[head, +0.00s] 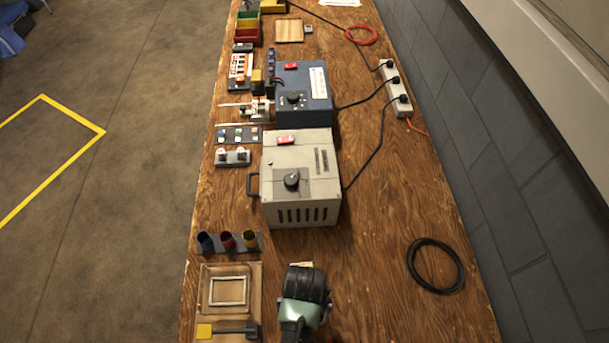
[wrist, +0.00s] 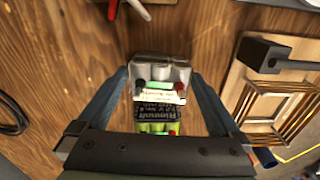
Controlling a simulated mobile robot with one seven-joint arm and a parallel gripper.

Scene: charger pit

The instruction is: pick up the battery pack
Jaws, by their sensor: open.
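The battery pack (wrist: 161,97) shows in the middle of the wrist view. It has pale cells at its top, a printed label band and green cells lower down, in what looks like clear wrap. My gripper (wrist: 161,76) is open, with one blue-grey finger on each side of the pack. Narrow gaps show beside the pack, and I cannot tell how deep the fingers reach. The gripper body hides the pack's lower end. In the head view my arm covers this spot; only a small pale yellow patch shows past it, and I cannot tell what that is.
A wooden tray with a frame (head: 228,290) lies just left of my arm on the workbench (head: 375,290). A holder with blue, red and yellow cups (head: 228,242) and a grey charger box (head: 300,180) stand beyond. A black cable coil (head: 434,265) lies right; bench between is clear.

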